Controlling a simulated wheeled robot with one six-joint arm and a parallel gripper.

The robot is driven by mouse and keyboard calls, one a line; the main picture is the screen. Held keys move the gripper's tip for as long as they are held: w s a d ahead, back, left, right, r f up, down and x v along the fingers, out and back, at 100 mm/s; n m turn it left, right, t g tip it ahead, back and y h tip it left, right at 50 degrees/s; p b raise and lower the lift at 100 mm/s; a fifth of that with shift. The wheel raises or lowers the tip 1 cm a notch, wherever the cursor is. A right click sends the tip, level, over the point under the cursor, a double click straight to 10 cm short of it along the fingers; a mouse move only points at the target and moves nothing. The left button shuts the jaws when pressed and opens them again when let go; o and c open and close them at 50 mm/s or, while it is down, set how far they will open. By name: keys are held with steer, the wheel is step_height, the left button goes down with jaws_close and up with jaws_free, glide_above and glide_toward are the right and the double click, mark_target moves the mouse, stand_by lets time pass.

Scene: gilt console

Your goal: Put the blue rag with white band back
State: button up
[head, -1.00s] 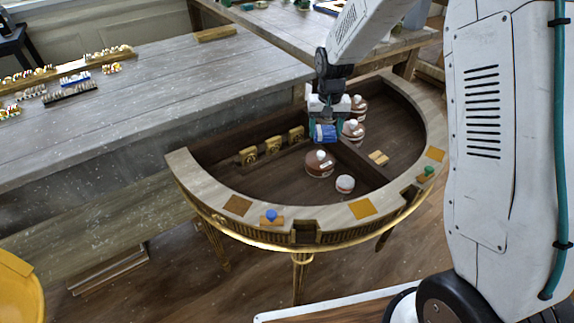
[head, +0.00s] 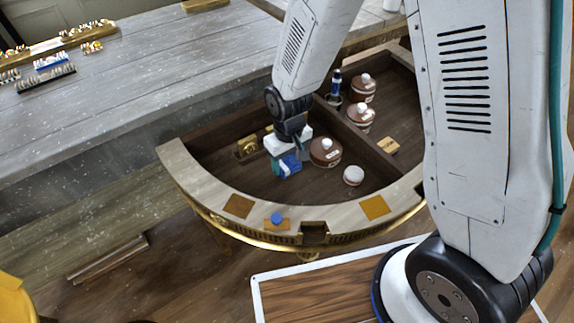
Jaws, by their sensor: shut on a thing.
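My gripper (head: 287,160) is over the left compartment of the half-round gilt console (head: 192,190), pointing down. It is shut on the blue rag with white band (head: 288,168). The rag hangs just left of a brown jar with a white knob (head: 325,152). I cannot tell whether it touches the compartment floor. The fingers are partly hidden by the rag and my wrist.
A white-lidded tub (head: 353,175) stands right of the brown jar. Beyond the divider (head: 349,130) are more brown jars (head: 361,88) and a dark blue bottle (head: 336,83). A gold block (head: 247,145) stands at the compartment's back.

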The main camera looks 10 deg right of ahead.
mark_target(288, 162)
steer(key=shift+f, duration=1.25)
steer(key=shift+a, duration=0.1)
steer(key=o, duration=1.1)
steer(key=shift+f, duration=0.1)
step_height(288, 162, up, 12)
steer(key=s+d+r+m, duration=0.1)
steer(key=s+d+r, duration=0.2)
steer(key=d+r, duration=0.45)
steer(key=s+d+r+m, duration=0.1)
steer(key=s+d+r, duration=0.3)
steer(key=s, duration=0.5)
steer(key=s+d+r+m+t, duration=0.1)
steer(key=s+d+r, duration=0.3)
steer(key=s+r, duration=0.4)
steer(key=shift+s+r+m, duration=0.35)
steer(key=shift+r+m, duration=0.45)
